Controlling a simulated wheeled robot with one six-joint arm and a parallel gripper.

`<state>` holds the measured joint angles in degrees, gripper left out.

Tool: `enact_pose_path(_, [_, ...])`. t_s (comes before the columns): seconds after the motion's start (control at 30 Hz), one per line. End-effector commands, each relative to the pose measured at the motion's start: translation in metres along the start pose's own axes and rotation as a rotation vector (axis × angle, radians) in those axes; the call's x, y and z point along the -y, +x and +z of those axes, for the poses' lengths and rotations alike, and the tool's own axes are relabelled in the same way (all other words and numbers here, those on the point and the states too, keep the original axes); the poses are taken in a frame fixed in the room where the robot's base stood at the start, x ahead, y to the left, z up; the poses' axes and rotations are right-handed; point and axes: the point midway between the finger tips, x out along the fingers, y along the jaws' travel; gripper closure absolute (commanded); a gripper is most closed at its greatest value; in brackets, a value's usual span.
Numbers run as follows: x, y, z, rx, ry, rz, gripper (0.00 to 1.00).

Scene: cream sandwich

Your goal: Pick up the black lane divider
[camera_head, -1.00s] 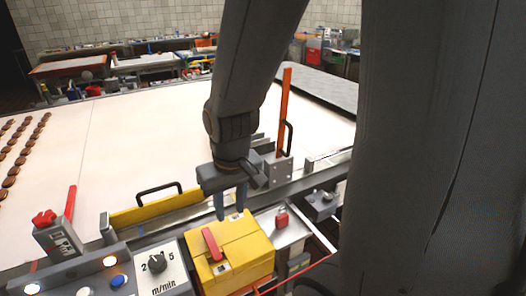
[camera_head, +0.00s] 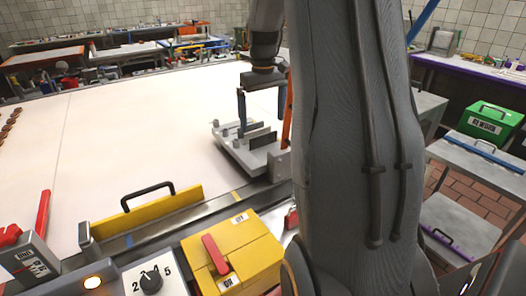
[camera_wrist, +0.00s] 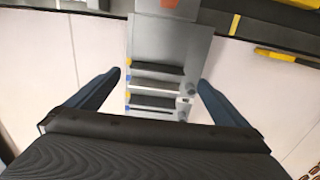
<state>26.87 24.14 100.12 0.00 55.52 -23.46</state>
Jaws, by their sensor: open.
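A grey metal block (camera_head: 237,157) sits on the pale belt beside the near rail, with upright plates on top. A black lane divider (camera_head: 262,140) stands among these plates. In the wrist view the block (camera_wrist: 170,35) carries two black bars, one higher (camera_wrist: 158,68) and one lower (camera_wrist: 152,101), with light metal strips beside them. My gripper (camera_head: 263,118) is open above the block, fingers pointing down. In the wrist view its blue fingers (camera_wrist: 159,78) stand either side of the block, with nothing held between them. Whether the fingertips touch anything is unclear.
An orange upright (camera_head: 287,125) stands close to the right finger. A yellow guard with a black handle (camera_head: 150,213) runs along the near rail. A yellow box (camera_head: 232,252) and a speed dial (camera_head: 150,280) are nearer.

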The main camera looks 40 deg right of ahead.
Motion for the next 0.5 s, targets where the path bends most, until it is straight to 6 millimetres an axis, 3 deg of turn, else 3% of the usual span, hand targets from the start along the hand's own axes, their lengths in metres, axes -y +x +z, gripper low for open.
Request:
enact_pose_path(0.1, [-0.008, 0.007, -0.002, 0.006, -0.001, -0.003, 0.00])
enact_pose_path(0.5, [-0.004, 0.048, -0.001, 0.008, -0.003, -0.003, 0.00])
